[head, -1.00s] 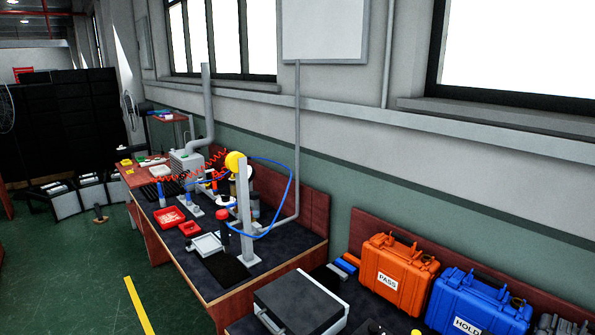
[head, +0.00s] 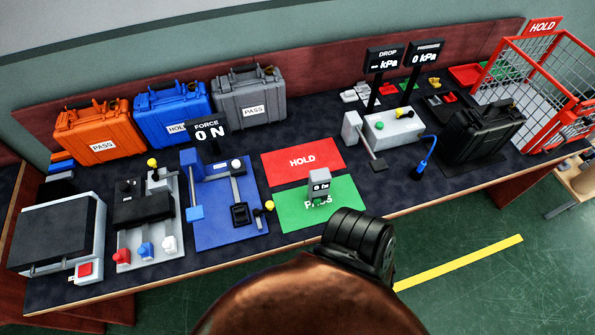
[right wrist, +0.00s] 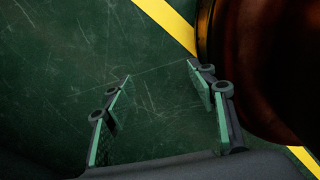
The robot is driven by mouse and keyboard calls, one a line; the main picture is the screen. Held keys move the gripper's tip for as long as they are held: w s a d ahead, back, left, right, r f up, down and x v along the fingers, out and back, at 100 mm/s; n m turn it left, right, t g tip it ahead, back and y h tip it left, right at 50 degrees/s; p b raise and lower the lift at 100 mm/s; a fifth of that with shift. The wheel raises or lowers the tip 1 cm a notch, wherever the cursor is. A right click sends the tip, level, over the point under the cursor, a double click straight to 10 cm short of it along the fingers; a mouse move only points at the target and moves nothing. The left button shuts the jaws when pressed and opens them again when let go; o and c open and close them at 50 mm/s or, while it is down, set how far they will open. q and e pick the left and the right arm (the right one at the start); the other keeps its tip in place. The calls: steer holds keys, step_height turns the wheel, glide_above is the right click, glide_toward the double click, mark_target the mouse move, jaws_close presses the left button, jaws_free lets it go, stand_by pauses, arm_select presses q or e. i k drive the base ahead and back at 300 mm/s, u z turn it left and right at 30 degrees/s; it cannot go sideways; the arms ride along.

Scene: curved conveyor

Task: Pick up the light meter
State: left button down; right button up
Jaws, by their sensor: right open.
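A small grey device with a dark display, which looks like the light meter (head: 319,185), stands upright on the green PASS mat (head: 290,214) in the head view. Its display text is too small to read surely. My right gripper (right wrist: 158,76) shows in the right wrist view with its two green-padded fingers apart and nothing between them. It is above the green floor, and the meter does not show in that view. A copper and black part of my own body covers the bottom middle of the head view, just in front of the PASS mat. My left gripper is not in view.
A red HOLD mat (head: 303,160) adjoins the green one. A blue force fixture (head: 228,215) stands to the left, a grey pressure box (head: 394,127) to the right. Orange (head: 98,131), blue (head: 173,113) and grey (head: 250,98) cases stand behind.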

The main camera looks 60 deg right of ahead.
mark_target(319, 180)
steer(key=z, duration=2.3)
steer(key=k, duration=0.5)
steer(key=u, duration=1.95)
steer(key=i, duration=1.35)
steer(key=z, duration=2)
